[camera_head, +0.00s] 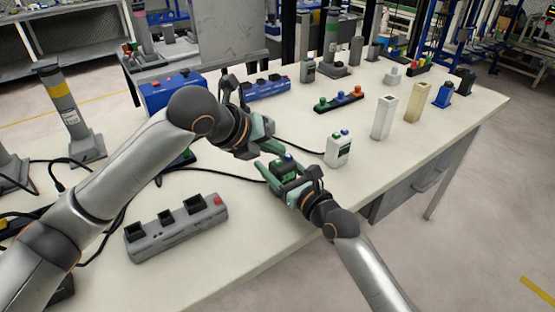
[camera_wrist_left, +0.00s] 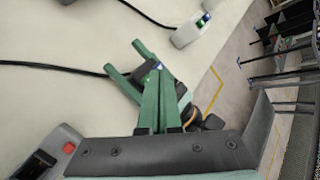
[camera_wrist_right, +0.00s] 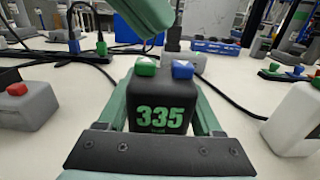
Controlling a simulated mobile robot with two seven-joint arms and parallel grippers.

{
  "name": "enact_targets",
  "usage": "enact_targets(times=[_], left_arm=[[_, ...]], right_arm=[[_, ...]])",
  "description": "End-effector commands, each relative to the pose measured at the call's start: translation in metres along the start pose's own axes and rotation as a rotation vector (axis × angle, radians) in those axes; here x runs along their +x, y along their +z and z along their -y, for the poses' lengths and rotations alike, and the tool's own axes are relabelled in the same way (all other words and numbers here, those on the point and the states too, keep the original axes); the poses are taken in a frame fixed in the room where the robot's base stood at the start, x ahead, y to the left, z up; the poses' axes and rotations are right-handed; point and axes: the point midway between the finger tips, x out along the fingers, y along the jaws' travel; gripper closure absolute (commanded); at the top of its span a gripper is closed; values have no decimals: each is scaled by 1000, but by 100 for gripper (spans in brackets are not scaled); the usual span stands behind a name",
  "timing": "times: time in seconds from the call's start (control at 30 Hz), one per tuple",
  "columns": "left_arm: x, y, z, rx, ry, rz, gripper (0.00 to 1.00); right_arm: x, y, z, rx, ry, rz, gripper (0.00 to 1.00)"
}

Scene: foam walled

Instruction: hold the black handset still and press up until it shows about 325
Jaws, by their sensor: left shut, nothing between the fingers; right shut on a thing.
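The black handset (camera_wrist_right: 160,112) stands upright between the fingers of my right gripper (camera_wrist_right: 162,100). Its display reads 335 in green digits. On its top are a green button (camera_wrist_right: 145,66) and a blue button (camera_wrist_right: 182,69). In the head view the handset (camera_head: 285,166) is partly hidden by the gripper. My left gripper (camera_wrist_left: 158,78) is shut and empty, with its tips close by the handset's top. In the right wrist view part of the left gripper (camera_wrist_right: 146,14) hangs above the buttons.
A white handset (camera_head: 338,151) stands just right of the grippers. A grey socket strip (camera_head: 178,228) lies at the front left. A black cable (camera_head: 215,172) runs toward the held handset. Several posts and boxes, including a blue box (camera_head: 170,92), stand farther back.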

Motion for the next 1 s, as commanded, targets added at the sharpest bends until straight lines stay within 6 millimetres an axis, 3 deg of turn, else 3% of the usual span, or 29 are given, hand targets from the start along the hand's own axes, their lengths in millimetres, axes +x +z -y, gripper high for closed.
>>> enact_targets(times=[0.2,0.7,1.0], left_arm=[[-3,2,2,1,-1,2,100],[-34,25,25,1,-2,2,100],[-35,26,26,0,-2,1,100]], right_arm=[[0,0,0,0,0,-1,96],[0,0,0,0,0,-1,96],[0,0,0,0,0,-1,96]])
